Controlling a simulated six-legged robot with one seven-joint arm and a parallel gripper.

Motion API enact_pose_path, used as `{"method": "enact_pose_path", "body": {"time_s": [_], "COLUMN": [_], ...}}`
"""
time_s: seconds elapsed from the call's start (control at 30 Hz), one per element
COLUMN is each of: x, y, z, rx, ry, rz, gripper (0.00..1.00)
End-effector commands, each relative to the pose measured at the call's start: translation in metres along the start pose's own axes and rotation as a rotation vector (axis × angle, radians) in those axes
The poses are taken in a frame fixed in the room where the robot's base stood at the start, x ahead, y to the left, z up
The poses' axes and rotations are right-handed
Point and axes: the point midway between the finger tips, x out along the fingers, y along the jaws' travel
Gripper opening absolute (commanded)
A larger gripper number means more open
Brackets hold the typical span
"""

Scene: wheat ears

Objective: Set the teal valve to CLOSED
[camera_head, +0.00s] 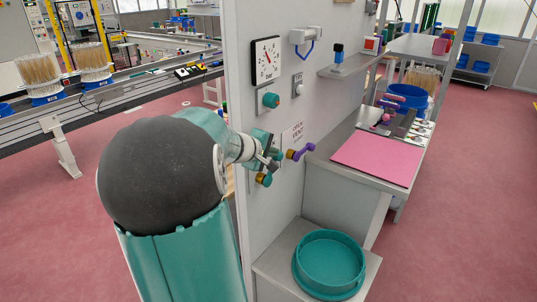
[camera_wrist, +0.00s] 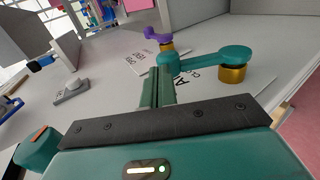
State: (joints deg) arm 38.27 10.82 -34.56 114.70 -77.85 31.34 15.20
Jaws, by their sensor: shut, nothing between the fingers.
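The teal valve (camera_wrist: 215,58) is on the wall panel. In the wrist view its lever runs from the gold base at right leftward to the fingertips. In the head view only part of the valve (camera_head: 264,180) shows below my gripper. My gripper (camera_head: 272,160) is shut with nothing in it. In the wrist view its fingers (camera_wrist: 158,88) are together, their tips at the lever's free end; I cannot tell whether they touch. The label beside the valve is partly hidden by the fingers, so its words cannot be read whole.
A purple valve lever (camera_head: 301,151) on a gold base is close to the right of my gripper. A teal knob (camera_head: 271,100), a gauge (camera_head: 266,60) and a switch (camera_head: 298,87) are above. A teal round tray (camera_head: 328,262) stands below; a pink mat (camera_head: 376,158) lies on the bench at right.

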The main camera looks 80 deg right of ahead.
Motion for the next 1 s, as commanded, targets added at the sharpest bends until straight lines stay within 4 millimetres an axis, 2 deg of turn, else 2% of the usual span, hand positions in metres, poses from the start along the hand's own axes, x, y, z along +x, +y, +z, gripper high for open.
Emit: {"method": "enact_pose_path", "body": {"time_s": [0.13, 0.9, 1.0], "x": [0.007, 0.052, 0.057], "y": [0.004, 0.013, 0.011], "z": [0.001, 0.001, 0.000], "rx": [0.004, 0.005, 0.000], "ry": [-0.001, -0.002, 0.000], "rz": [-0.008, -0.406, -0.406], "gripper": [0.00, 0.00, 0.00]}}
